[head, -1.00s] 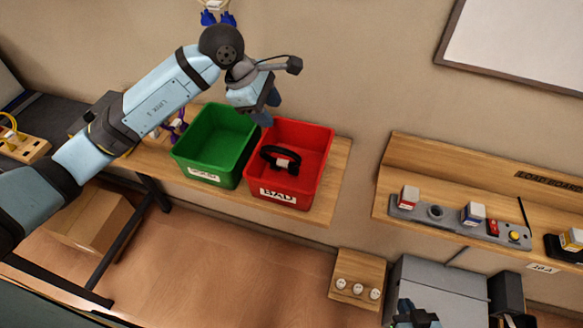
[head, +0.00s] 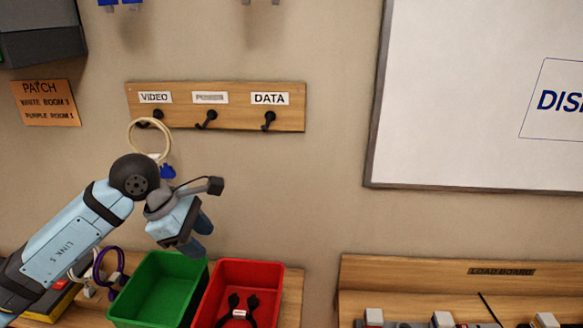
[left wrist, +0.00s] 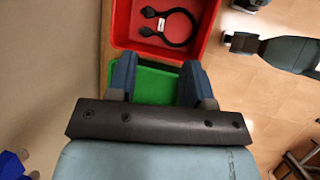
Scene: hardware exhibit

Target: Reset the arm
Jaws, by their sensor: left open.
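My left gripper (head: 199,238) is raised above the bins in the head view, its fingers pointing down and right. It is open and empty, with the two blue fingers spread apart in the left wrist view (left wrist: 157,78). The green bin (head: 152,286) and the red bin (head: 268,272) stand below it. A black cable (head: 236,312) lies in the red bin. Part of what looks like my right arm (left wrist: 290,52) shows in the left wrist view; its jaws are too small to make out.
A wooden hook board (head: 240,97) marked VIDEO and DATA is on the wall, with a cream cable loop (head: 150,137) on its left hook, close behind my left arm. A purple cable (head: 108,268) is left of the green bin. A whiteboard (head: 480,100) and load board (head: 440,272) are at right.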

